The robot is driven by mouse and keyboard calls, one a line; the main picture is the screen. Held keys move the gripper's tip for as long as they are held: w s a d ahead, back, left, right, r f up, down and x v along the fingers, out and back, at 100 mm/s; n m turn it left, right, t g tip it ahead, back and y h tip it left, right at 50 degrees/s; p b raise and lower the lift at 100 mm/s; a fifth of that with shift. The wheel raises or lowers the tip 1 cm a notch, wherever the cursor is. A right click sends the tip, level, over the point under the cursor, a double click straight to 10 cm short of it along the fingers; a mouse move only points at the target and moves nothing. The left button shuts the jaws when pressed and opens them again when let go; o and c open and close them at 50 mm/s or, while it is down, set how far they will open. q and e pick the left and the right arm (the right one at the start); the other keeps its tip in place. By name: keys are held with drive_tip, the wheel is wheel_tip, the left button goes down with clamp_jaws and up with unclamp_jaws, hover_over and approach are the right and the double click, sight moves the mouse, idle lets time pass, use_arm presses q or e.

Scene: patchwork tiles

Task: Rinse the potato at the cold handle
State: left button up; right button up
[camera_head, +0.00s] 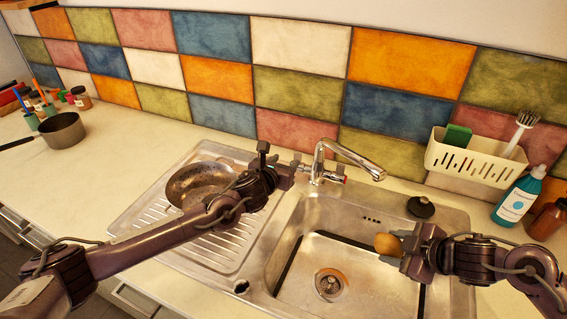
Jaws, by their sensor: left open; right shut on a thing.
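I see no water running. A handle with a red mark (338,174) is on the tap's right. My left gripper (296,168) is open at the tap's left side. It largely hides the handle there, so I cannot tell whether it touches it.
A metal bowl (186,190) sits on the drainboard (205,247), partly behind my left arm. A black plug (421,207) lies right of the tap. A white caddy (460,160) with sponge and brush, and a blue bottle (519,197), stand at right. A saucepan (62,131) is far left.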

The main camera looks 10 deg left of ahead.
idle(0.4)
drive_tip(key=shift+s+d+r+p, duration=0.1)
drive_tip(key=shift+s+r+p, duration=0.2)
drive_tip(key=shift+r+p, duration=0.15)
drive_tip(key=s+r+p, duration=0.1)
drive_tip(key=s+d+r+p, duration=0.1)
drive_tip(key=s+r+p, duration=0.1)
drive_tip(key=s, duration=0.1)
drive_tip(key=shift+s+d+p, duration=0.1)
drive_tip(key=shift+d+p, duration=0.2)
drive_tip(key=shift+p, duration=0.05)
idle(1.0)
